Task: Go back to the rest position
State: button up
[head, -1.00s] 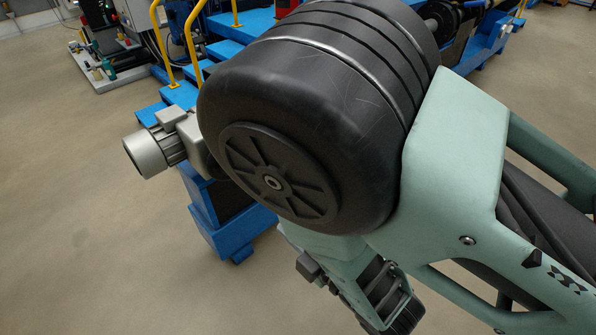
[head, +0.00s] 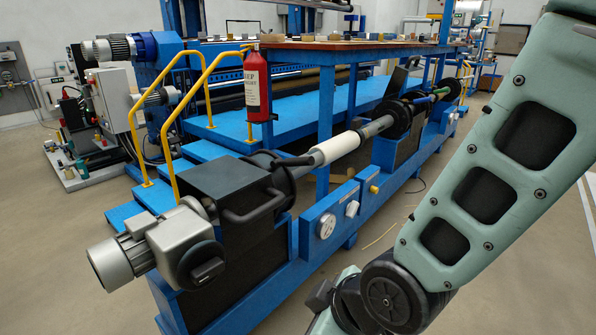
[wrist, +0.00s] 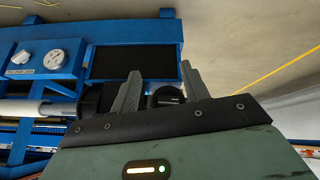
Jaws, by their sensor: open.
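My gripper (wrist: 160,95) shows in the wrist view with its two grey fingers apart and nothing between them. Behind the fingers are the blue machine frame, a dark panel and a dark round part, apart from the fingertips as far as I can tell. In the head view my arm runs down the right side, and its lower end is cut off at the bottom edge, so the fingers are hidden there. The winder (head: 232,208) stands left of my arm, with a white roll (head: 332,152) on its shaft.
The blue platform has steps, yellow handrails (head: 215,78) and a red fire extinguisher (head: 257,85). A silver motor (head: 112,265) juts out at the winder's near end. Gauges (head: 325,226) sit on the blue frame (wrist: 22,58).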

jog(key=s+d+r+m+g+h, duration=0.45)
jog(key=s+d+r, duration=0.25)
jog(key=s+d, duration=0.3)
notch_tip(320, 180, up, 35)
jog(key=d+p, duration=0.1)
jog(key=p, duration=3.4)
jog(key=shift+w+d+r, duration=0.2)
jog(key=shift+w+d, duration=0.15)
